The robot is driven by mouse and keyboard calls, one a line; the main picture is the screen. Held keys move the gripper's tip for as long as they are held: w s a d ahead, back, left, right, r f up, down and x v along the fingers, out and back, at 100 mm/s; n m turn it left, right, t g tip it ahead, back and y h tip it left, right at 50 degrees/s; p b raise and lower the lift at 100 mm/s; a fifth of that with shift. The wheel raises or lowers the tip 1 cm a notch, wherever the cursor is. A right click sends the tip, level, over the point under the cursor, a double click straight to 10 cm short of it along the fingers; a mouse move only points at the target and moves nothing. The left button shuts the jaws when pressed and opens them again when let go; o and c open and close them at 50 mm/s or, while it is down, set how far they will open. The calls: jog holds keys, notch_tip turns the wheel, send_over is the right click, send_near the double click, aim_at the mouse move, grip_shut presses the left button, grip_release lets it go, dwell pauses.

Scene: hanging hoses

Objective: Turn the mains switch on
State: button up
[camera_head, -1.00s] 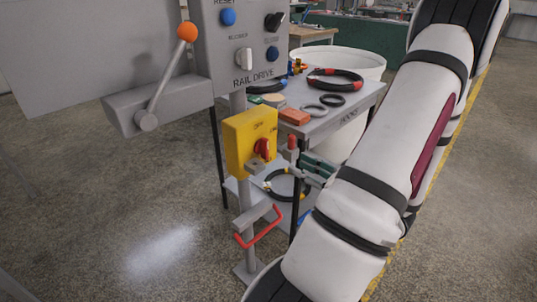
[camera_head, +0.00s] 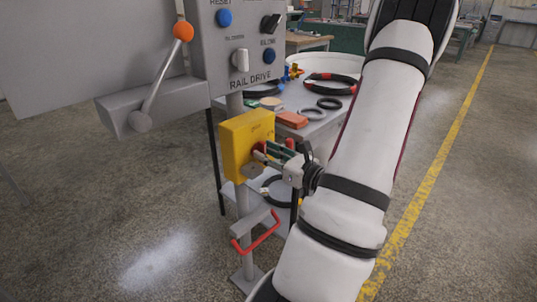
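The mains switch is a yellow box (camera_head: 240,143) on a grey post below the RAIL DRIVE panel. Its red rotary handle (camera_head: 261,147) is on the box's right-facing side and is now mostly hidden by my gripper. My gripper (camera_head: 268,153) reaches in from the right, with its fingertips at the handle. One finger lies above and one below, as far as I can see. Whether the fingers press on the handle, and its angle, cannot be made out.
The RAIL DRIVE panel (camera_head: 233,60) with an orange-knobbed lever (camera_head: 183,31) stands above the box. A red bar handle (camera_head: 257,240) is below on the post. A trolley (camera_head: 330,122) with hoses stands behind. Open floor lies to the left.

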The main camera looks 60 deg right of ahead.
grip_shut()
jog(key=shift+m+p, duration=0.3)
jog(key=shift+p, duration=0.25)
jog(key=m+p, duration=0.8)
jog(key=shift+s+d+f, duration=0.1)
jog(key=shift+d, duration=0.15)
grip_release()
